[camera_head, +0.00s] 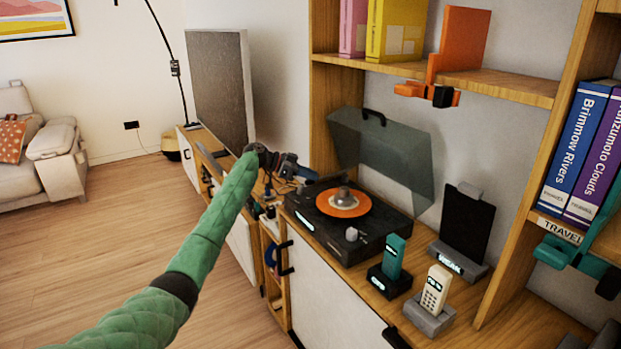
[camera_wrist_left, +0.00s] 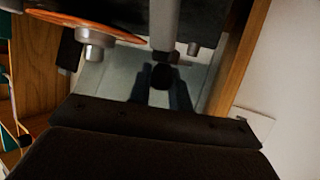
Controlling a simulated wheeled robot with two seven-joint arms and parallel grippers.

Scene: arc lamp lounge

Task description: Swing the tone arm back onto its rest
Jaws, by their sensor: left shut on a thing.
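The black turntable (camera_head: 375,232) sits on the wooden cabinet, with an orange record (camera_head: 343,208) on its platter and a silver piece over the record's middle. My left gripper (camera_head: 303,172) reaches in from the left to the turntable's far-left corner. In the left wrist view my left gripper (camera_wrist_left: 162,88) is shut on the dark end of a grey rod (camera_wrist_left: 165,28), which looks like the tone arm. The record's orange edge (camera_wrist_left: 90,20) shows beside it. In the head view the tone arm and its rest cannot be made out clearly. My right gripper is not in view.
A raised grey see-through lid (camera_head: 385,152) stands behind the turntable. A teal handset (camera_head: 394,256), a cream handset (camera_head: 435,288) and a black tablet on a stand (camera_head: 464,226) are in front and to the right. A shelf (camera_head: 480,82) overhangs the back. A grey panel (camera_head: 218,85) stands left.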

